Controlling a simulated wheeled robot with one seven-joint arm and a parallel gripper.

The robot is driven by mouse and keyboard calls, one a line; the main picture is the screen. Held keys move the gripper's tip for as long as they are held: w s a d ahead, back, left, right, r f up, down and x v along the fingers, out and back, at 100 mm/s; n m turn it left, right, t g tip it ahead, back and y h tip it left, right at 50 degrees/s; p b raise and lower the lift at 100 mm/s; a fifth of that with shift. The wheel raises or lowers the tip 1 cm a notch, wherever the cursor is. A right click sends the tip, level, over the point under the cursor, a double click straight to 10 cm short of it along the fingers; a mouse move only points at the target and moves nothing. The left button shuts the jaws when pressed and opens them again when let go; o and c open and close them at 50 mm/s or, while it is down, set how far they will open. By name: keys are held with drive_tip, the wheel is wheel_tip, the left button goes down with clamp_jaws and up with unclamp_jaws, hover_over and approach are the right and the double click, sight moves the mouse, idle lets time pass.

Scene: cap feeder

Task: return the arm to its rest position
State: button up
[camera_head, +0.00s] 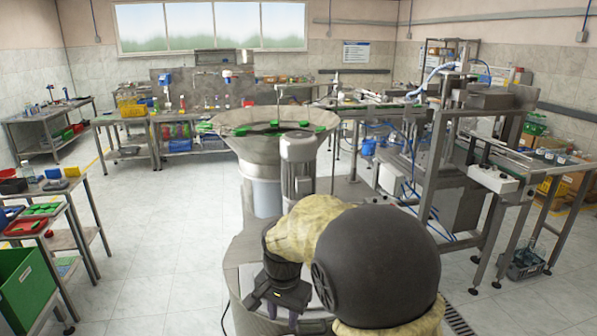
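My arm, in a tan cover with a large dark rounded link, fills the lower middle of the head view. It is bent, and my dark gripper (273,311) hangs at its left end, pointing down over a grey round surface of my own body. The fingers look spread apart, with nothing visible between them. The gripper is well in front of the cap feeder's wide metal bowl (248,147) and touches nothing that I can see. The dark link hides part of the arm behind it.
Green caps (297,125) lie in the bowl, with a grey motor housing (299,165) in front. A metal-framed machine (440,150) stands to the right. A side table (60,218) with trays and a green bin (25,284) are at left. The tiled floor (150,235) at left is clear.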

drive_tip(key=s+d+f+n+t, duration=0.1)
drive_tip(key=s+d+n, duration=0.1)
drive_tip(key=s+d, duration=0.4)
drive_tip(key=s+d+f+n+t, duration=0.1)
drive_tip(key=s+d+n, duration=0.2)
drive_tip(key=s+d, duration=0.4)
drive_tip(key=d, duration=0.6)
drive_tip(key=shift+d+f, duration=0.2)
drive_tip(key=shift+f, duration=0.1)
